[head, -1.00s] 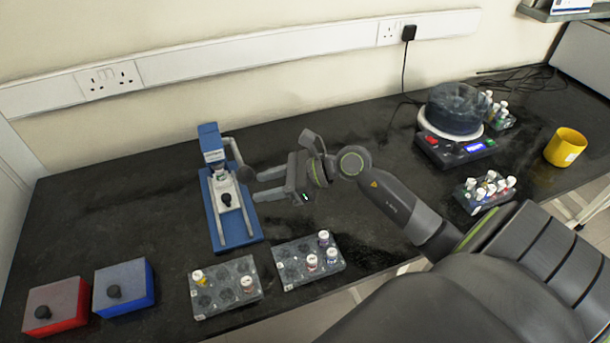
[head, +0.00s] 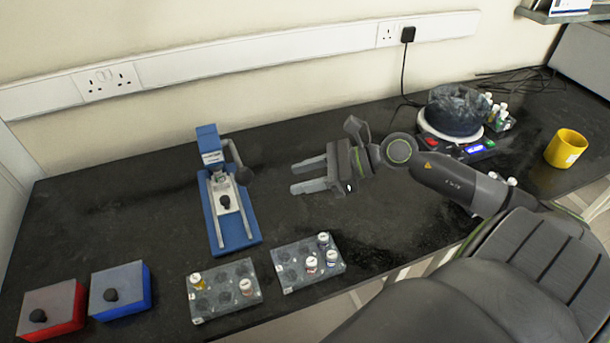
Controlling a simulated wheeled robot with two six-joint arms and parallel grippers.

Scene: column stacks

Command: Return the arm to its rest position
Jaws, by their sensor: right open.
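My right arm reaches in from the right, and its gripper (head: 308,177) is held above the bench. Its two grey fingers point left and stand apart, with nothing between them. It is to the right of the blue device (head: 228,205) and clear of it. My left gripper does not show.
Two vial racks (head: 208,305) (head: 291,273) stand at the front, each with a few capped vials. Red (head: 62,312) and blue (head: 120,292) boxes sit front left. A balance with a dark bowl (head: 456,112) and a yellow mug (head: 565,148) stand right. My arm partly hides another rack.

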